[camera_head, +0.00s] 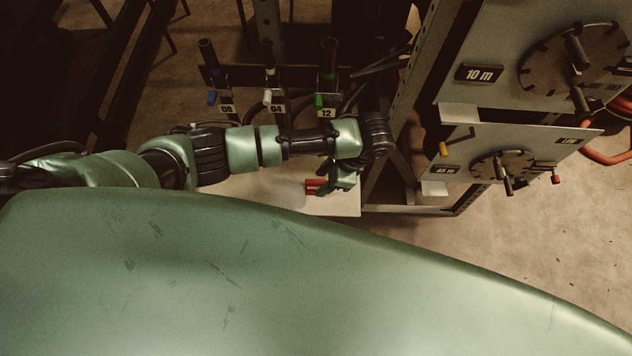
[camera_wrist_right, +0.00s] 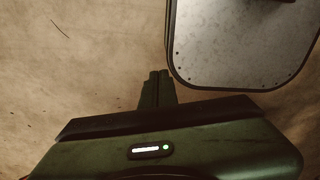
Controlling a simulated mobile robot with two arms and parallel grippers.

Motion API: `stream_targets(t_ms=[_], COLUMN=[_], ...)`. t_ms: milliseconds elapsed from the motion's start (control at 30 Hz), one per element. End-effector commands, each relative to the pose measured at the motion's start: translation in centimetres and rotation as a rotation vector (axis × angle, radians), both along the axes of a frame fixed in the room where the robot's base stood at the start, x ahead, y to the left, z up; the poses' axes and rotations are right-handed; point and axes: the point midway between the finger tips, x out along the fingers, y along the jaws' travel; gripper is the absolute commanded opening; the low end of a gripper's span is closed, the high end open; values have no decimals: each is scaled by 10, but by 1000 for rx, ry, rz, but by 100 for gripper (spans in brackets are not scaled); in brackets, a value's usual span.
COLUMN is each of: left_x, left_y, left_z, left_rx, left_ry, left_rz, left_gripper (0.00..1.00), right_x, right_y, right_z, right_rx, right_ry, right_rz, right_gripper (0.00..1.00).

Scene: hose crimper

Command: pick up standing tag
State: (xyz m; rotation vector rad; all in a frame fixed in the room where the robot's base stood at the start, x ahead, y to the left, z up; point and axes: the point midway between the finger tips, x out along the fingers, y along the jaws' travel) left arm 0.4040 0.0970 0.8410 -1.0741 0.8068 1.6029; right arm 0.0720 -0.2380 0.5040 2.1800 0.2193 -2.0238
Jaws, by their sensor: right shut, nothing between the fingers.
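I cannot pick out a standing tag for certain. A small red piece (camera_head: 315,187) shows above a pale surface (camera_head: 285,190), right at the fingers of my left gripper (camera_head: 338,185). I cannot tell whether the fingers hold it or are only beside it. The left gripper points down, and its finger gap is too small to judge. Number plates 08 (camera_head: 227,110), 04 (camera_head: 277,108) and 12 (camera_head: 327,113) show on a rack behind the left arm. My right gripper (camera_wrist_right: 158,75) is shut and empty above bare floor in the right wrist view; the head view does not show it.
Panels marked 10 m (camera_head: 480,73) and 45 m (camera_head: 447,170), with dark dials and handles, stand on a metal frame at right. Red tubing (camera_head: 605,157) is at the right edge. A grey metal plate (camera_wrist_right: 240,45) is right of the right fingers. Floor is open lower right.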

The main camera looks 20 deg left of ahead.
Motion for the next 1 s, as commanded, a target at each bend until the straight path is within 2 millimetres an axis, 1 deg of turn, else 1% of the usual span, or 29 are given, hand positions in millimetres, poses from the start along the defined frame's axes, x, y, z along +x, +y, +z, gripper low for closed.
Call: stream_targets(t_ms=[33,100,200,267,400,533,567,600,667,700,1000], left_x=[-1,-1,-2,-3,-3,-3,-3,-3,-3,-3,-3], left_y=[7,14,17,19,20,20,20,20,20,20,20], left_z=[-3,-12,-27,-31,-35,-35,-35,-35,-35,-35,-34], left_rx=[5,6,2,2,0,0,0,0,0,0,0], left_ry=[2,2,1,1,0,0,0,0,0,0,0], left_rz=[4,4,2,2,1,1,1,1,1,1,1], left_gripper=[40,40,40,40,40,40,32,21,4,0,0], right_x=[-3,-4,1,7,21,22,22,21,20,18,12], right_y=[0,0,1,2,5,6,6,6,6,6,5], right_z=[7,12,12,13,13,13,13,13,13,13,13], right_rx=[0,0,1,2,7,9,9,9,9,8,7], right_ry=[4,5,-2,-10,-31,-34,-34,-32,-30,-28,-18], right_rz=[0,0,0,-1,-1,-1,-1,-1,-1,-2,-2], right_gripper=[0,0,0,0,0,0,0,0,0,0,0])
